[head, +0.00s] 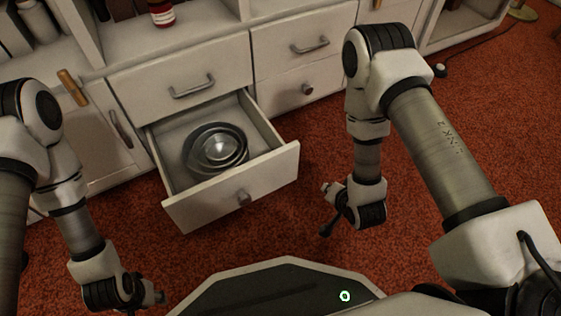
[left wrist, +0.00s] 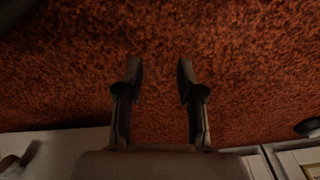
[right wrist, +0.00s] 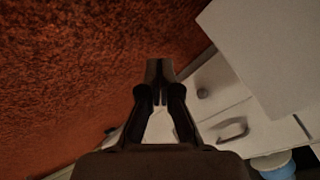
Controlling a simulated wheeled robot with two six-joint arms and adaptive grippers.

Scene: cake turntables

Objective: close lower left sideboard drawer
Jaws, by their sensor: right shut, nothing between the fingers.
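The lower left sideboard drawer (head: 232,194) is pulled well out in the head view, with a round knob (head: 243,198) on its pale front. Nested round metal pans (head: 217,148) lie in it. My right gripper (head: 326,229) is to the right of the drawer front, apart from it, over the carpet. In the right wrist view its fingertips (right wrist: 159,70) meet with nothing between them. My left gripper (head: 160,298) is low at the left, in front of the drawer and apart from it. In the left wrist view its fingers (left wrist: 160,72) are spread and empty.
The upper left drawer (head: 185,80), upper right drawer (head: 300,45) and lower right drawer (head: 300,90) are shut. A cabinet door (head: 95,135) is to the left. A red jar (head: 162,13) stands on the shelf above. Red carpet (head: 320,165) is clear right of the drawer.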

